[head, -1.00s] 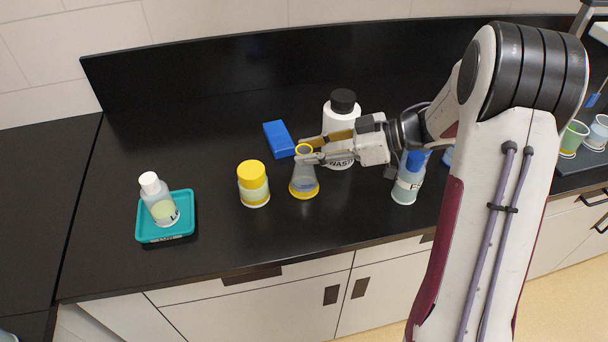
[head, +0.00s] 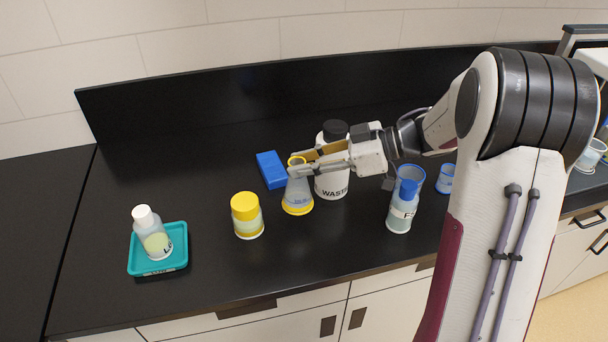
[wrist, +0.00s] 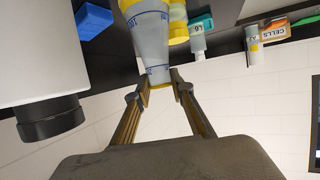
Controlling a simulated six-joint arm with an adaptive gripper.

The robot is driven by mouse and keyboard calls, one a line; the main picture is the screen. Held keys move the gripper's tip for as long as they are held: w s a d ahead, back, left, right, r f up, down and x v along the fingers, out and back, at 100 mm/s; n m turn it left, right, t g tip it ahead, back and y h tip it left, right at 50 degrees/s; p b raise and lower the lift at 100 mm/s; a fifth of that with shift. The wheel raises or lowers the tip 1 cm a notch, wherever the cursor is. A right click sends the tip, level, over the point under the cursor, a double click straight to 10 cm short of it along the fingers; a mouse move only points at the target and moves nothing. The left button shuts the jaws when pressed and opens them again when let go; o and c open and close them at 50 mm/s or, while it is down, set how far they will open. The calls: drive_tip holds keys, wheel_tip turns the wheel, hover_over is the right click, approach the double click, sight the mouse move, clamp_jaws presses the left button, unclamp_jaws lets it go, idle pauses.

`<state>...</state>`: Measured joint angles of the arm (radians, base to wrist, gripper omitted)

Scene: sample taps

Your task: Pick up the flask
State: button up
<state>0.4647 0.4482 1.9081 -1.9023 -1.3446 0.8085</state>
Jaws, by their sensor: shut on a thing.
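The flask (head: 298,192) is a clear cone with a yellow rim, a yellow base ring and blue markings, and it is upright in the head view. My gripper (head: 297,168) comes from the right and is shut on its neck. The flask appears to be slightly above the black bench. In the wrist view the flask (wrist: 152,45) shows at the top, with its narrow end between the two fingertips (wrist: 160,88).
The WASTE bottle (head: 331,183) stands close behind my gripper, with a blue block (head: 271,170) behind the flask. A yellow-capped jar (head: 247,216) is to the left, then a bottle in a teal tray (head: 176,262). A blue-topped bottle (head: 402,213) stands to the right.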

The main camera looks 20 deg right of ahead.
drive_tip(key=shift+r, duration=2.35)
